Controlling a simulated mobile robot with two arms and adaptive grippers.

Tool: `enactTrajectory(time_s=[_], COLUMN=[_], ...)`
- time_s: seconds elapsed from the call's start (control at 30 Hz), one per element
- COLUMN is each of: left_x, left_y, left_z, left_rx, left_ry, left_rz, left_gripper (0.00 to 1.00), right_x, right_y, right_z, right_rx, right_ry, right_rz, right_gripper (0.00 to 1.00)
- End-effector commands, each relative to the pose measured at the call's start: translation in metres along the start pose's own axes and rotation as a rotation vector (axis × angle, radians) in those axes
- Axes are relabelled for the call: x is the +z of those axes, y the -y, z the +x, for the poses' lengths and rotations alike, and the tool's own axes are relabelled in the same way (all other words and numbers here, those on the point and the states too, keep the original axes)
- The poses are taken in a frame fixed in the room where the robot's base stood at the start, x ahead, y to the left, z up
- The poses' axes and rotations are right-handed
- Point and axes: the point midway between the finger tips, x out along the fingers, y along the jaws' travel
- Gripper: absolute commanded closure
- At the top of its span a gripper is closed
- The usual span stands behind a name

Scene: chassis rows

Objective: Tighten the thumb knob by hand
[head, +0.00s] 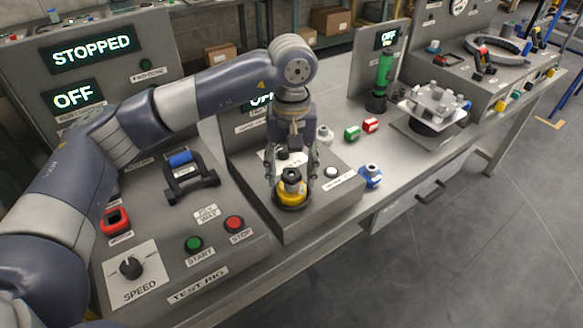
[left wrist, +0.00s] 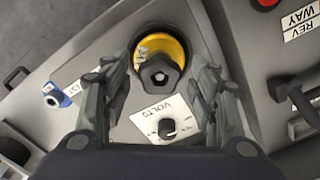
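A black, faceted knob (head: 291,176) stands on a yellow round body (head: 291,194) at the front of the middle grey panel; I take it for the thumb knob. My left gripper (head: 292,180) reaches down over it, with one finger on each side. In the left wrist view the knob (left wrist: 160,76) and yellow body (left wrist: 172,44) show between the two open fingers (left wrist: 160,82). Gaps are visible on both sides, so the fingers do not appear to touch the knob. My right gripper is not in view.
A VOLTS dial (left wrist: 167,127) sits close beside the knob. A white button (head: 331,172) and a blue fitting (head: 370,176) lie to the right. The test rig panel, with green (head: 194,244) and red (head: 234,223) buttons, is at left. A drawer handle (head: 431,192) sticks out at right.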

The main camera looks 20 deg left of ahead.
Motion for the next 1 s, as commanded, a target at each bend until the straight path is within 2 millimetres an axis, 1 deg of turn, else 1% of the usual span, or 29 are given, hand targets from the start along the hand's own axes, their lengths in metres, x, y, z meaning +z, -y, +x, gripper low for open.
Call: enactTrajectory(time_s=[0.23,0.3,0.43,0.57,0.8,0.9,1.0], left_x=[-0.001,-0.001,-0.001,-0.001,-0.001,-0.001,-0.001], left_y=[0.0,0.0,-0.001,-0.001,-0.001,-0.001,-0.001], left_z=[-0.002,-0.003,-0.013,-0.037,-0.088,-0.104,-0.115], left_rx=[0.003,0.003,0.005,0.006,0.004,0.003,0.002], left_ry=[-0.004,-0.004,-0.006,-0.008,-0.006,-0.006,-0.005], left_rz=[-0.002,-0.002,-0.002,-0.001,-0.001,-0.001,-0.001], left_gripper=[0.4,0.4,0.4,0.4,0.4,0.4,0.4], right_x=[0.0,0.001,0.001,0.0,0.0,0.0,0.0], right_y=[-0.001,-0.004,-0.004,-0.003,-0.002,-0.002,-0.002], right_z=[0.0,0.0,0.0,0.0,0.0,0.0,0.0], right_rx=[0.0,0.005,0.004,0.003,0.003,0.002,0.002], right_ry=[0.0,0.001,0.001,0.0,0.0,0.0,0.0], right_rz=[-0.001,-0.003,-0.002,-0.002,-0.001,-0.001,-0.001], right_gripper=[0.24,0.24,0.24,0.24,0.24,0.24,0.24])
